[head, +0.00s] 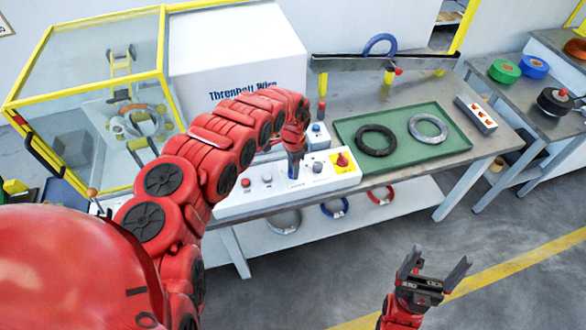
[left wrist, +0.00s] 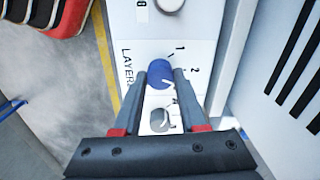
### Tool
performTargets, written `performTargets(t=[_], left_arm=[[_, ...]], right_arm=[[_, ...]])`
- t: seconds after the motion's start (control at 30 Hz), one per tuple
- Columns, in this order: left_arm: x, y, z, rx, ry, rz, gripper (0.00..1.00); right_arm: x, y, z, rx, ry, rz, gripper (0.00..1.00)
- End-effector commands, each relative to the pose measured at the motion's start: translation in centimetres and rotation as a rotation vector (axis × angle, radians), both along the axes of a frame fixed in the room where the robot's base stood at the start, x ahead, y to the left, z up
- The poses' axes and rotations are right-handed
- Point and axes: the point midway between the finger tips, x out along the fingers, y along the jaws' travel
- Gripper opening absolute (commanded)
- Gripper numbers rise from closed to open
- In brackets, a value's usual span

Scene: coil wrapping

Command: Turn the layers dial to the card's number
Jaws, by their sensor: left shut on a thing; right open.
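The layers dial (left wrist: 159,72) is a blue round knob with a white pointer line, on a white panel (left wrist: 141,30) printed LAYERS. The numbers 1 and 2 show at its upper right; another mark below right is partly covered by a finger. The pointer slants toward the lower right. My left gripper (left wrist: 163,76) is shut on the dial, one finger on each side. In the head view my left gripper (head: 294,173) reaches down to the control panel (head: 240,203), hiding the dial. My right gripper (head: 437,263) is open and empty above the floor. I cannot make out a number card.
On the panel, a red knob (head: 342,160) sits on a yellow plate. A green tray (head: 400,149) holds a black coil (head: 376,140) and a grey coil (head: 428,127). A yellow-framed enclosure (head: 90,100) stands left; a white machine box (head: 235,50) stands behind my left arm.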

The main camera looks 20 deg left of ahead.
Motion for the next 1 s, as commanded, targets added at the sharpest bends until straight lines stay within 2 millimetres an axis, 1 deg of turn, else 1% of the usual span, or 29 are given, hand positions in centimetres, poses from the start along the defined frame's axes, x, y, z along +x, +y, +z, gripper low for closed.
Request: performTargets(t=[0.2, 0.5, 0.8, 1.0], left_arm=[[0.0, 0.1, -0.1, 0.0, -0.003, -0.201, 0.0], [-0.1, 0.1, -0.1, 0.0, 0.001, -0.456, 0.0], [0.0, 0.0, 0.0, 0.0, -0.001, -0.621, 0.0], [0.0, 0.0, 0.0, 0.0, -0.001, -0.671, 0.0]], right_arm=[[0.0, 0.0, -0.3, 0.0, 0.0, 0.0, 0.86], [0.0, 0.0, -0.7, 0.0, 0.0, 0.0, 0.86], [0.0, 0.0, -1.1, 0.0, 0.0, 0.0, 0.86], [0.0, 0.0, -1.1, 0.0, 0.0, 0.0, 0.86]])
